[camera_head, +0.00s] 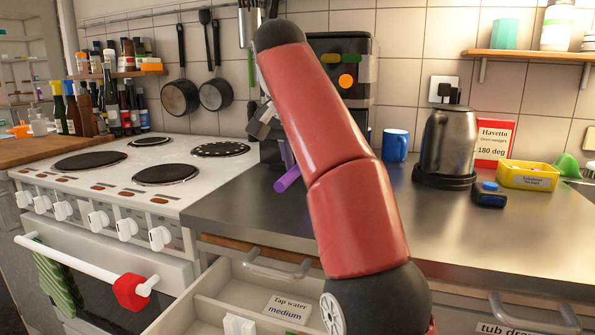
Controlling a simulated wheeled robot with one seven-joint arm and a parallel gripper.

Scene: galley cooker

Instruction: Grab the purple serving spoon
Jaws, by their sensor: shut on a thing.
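The purple serving spoon (288,178) shows in the head view as a short purple piece just left of my red arm. It is tilted, with its lower end over the steel counter (235,203). My gripper (264,126) is in front of the black coffee machine and partly hidden behind my own arm. It is shut on the spoon. The rest of the spoon is hidden by the arm and gripper. I cannot tell whether its lower end touches the counter.
A white stove (120,177) stands left. Behind are the coffee machine (350,75) and a blue mug (395,145). A kettle (447,145) and yellow box (527,177) stand right. An open drawer (215,293) juts out below the counter.

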